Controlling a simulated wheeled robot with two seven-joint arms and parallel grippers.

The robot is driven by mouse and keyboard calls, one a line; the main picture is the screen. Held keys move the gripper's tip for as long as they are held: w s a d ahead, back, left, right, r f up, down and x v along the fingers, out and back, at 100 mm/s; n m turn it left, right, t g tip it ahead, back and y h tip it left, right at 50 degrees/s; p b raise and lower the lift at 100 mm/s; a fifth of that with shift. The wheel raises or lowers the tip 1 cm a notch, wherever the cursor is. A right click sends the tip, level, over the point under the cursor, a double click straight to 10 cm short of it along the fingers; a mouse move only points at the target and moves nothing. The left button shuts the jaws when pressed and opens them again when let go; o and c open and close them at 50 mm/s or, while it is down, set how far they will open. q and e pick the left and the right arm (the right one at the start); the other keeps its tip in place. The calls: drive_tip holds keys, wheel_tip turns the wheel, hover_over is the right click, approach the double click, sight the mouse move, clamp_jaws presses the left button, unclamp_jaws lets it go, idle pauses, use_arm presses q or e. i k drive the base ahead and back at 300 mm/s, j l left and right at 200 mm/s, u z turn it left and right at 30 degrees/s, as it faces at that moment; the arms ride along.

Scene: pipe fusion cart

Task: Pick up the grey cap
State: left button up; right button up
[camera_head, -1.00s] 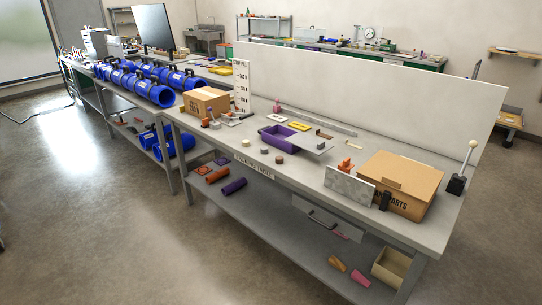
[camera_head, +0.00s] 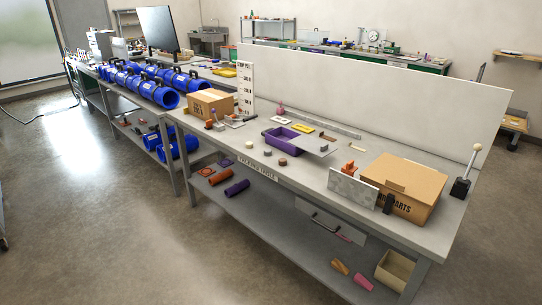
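Neither of my grippers is in view.
A cardboard box (camera_head: 412,185) and an upright grey plate (camera_head: 352,188) stand at the right end. Another cardboard box (camera_head: 210,103) stands at the left. A white panel (camera_head: 370,95) closes the back. The front strip of tabletop left of the plate is mostly clear.

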sight(266, 151)
drive_tip(key=z, duration=0.65)
drive_tip(key=i+j+z, duration=0.35)
drive_tip(key=j+z, duration=0.15)
drive_tip(key=j, duration=0.2)
drive_tip(key=i+j+z, duration=0.1)
drive_tip(key=j+z, duration=0.15)
drive_tip(key=j, duration=0.15)
drive_tip(key=i+j+z, duration=0.1)
drive_tip(key=j+z, duration=0.15)
drive_tip(key=j, duration=0.15)
drive_tip(key=j+z, duration=0.25)
drive_tip(key=j, duration=0.2)
